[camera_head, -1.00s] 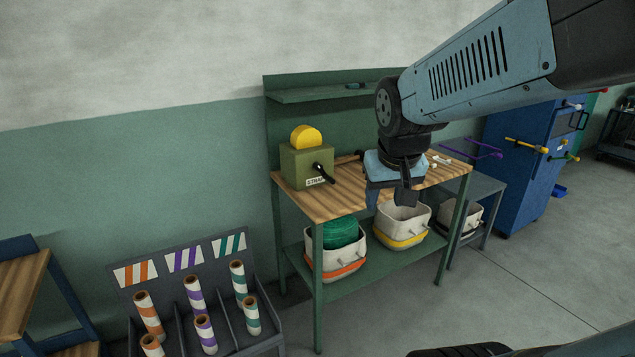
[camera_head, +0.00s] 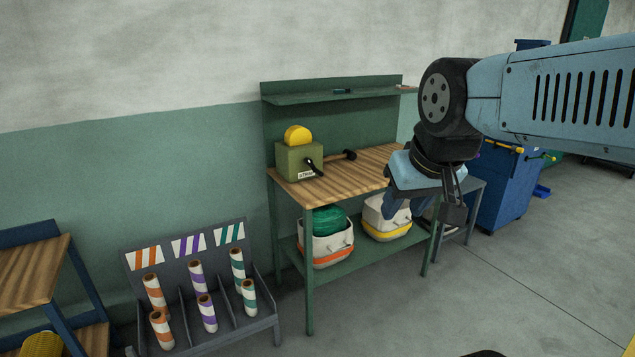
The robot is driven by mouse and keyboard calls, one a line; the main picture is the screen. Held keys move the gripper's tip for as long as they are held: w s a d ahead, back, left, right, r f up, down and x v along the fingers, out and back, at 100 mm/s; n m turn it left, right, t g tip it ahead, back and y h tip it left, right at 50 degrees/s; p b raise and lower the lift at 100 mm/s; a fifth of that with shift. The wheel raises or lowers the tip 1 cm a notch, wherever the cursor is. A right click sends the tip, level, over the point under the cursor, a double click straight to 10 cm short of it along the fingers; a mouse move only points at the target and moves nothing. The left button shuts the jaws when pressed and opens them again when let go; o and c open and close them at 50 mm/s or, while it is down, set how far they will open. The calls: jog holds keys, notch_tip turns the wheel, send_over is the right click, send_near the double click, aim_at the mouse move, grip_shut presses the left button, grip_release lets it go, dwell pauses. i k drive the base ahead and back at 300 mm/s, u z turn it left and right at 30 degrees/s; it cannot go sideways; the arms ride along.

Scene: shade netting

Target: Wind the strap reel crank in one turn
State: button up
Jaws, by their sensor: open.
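The strap reel is an olive-green box (camera_head: 297,162) with a yellow disc (camera_head: 298,135) on top and a "STRAP" label on its front. It sits at the left end of the wooden bench top (camera_head: 345,173). Its black crank (camera_head: 314,167) is on the front face, with the handle pointing down and to the right. My gripper (camera_head: 422,212) hangs at the right of the bench, nearer the camera, pointing down, with its jaws apart and nothing seen between them. It is well clear of the crank. My arm hides the bench's right end.
Fabric bins (camera_head: 325,247) stand on the lower shelf. Floor in front of the bench is clear.

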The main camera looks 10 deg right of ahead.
aim_at(308, 161)
jog(key=z, duration=0.15)
jog(key=i, duration=1.05)
jog(key=z, duration=0.4)
